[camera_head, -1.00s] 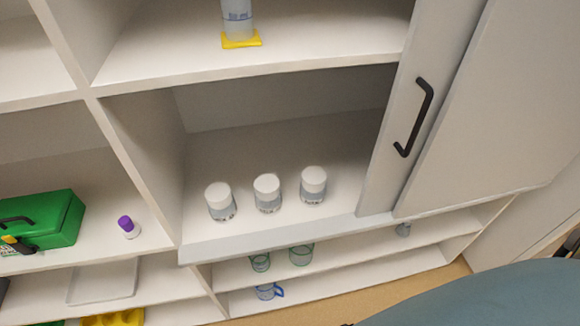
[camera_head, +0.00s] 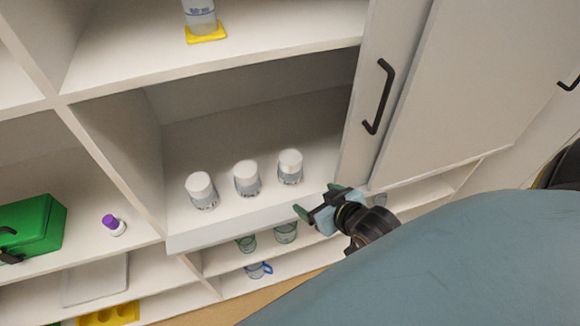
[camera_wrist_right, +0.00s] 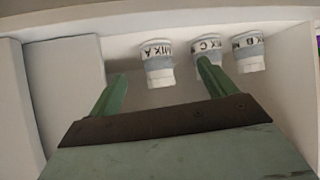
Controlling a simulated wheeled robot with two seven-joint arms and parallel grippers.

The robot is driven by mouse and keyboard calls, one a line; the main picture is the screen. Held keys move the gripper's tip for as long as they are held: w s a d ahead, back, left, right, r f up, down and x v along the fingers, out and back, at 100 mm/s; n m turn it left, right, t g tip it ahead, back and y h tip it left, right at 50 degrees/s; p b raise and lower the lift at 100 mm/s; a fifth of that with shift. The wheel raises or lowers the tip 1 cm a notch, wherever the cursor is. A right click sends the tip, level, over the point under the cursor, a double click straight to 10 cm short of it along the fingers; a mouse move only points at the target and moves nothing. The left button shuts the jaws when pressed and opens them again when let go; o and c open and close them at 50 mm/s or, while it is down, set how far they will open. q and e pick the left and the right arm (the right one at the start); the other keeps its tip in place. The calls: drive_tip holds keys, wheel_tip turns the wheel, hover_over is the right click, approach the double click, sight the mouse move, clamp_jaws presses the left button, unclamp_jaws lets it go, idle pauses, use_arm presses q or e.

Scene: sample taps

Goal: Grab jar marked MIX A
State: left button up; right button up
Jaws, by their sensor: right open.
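Three white-lidded jars stand in a row on the open shelf. In the right wrist view the labels read MIX A, MIX C and, partly cut off, what looks like MIX B. The MIX A jar (camera_wrist_right: 159,62) is leftmost there, nearest the door, which makes it the rightmost jar (camera_head: 290,167) in the head view. The middle jar is MIX C (camera_wrist_right: 208,58); the far one is the MIX B jar (camera_wrist_right: 249,55). My right gripper (camera_head: 319,200) is open and empty, in front of the shelf edge near the MIX A jar, not touching it. My left gripper is out of view.
A bottle on a yellow base (camera_head: 206,34) stands above. Glasses (camera_head: 285,232) and a blue mug (camera_head: 258,270) sit below. A green case (camera_head: 30,230) and purple-capped bottle (camera_head: 114,225) are left.

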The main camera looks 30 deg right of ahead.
sight(292, 158)
wheel_tip(292, 158, up, 5)
drive_tip(key=w+d+t, duration=0.1)
drive_tip(key=w+t, duration=0.1)
drive_tip(key=shift+t, duration=0.3)
drive_tip(key=x, duration=0.6)
drive_tip(key=shift+w, duration=0.35)
drive_tip(key=shift+x, duration=3.15)
drive_tip(key=shift+d, duration=0.1)
drive_tip(key=c, duration=1.4)
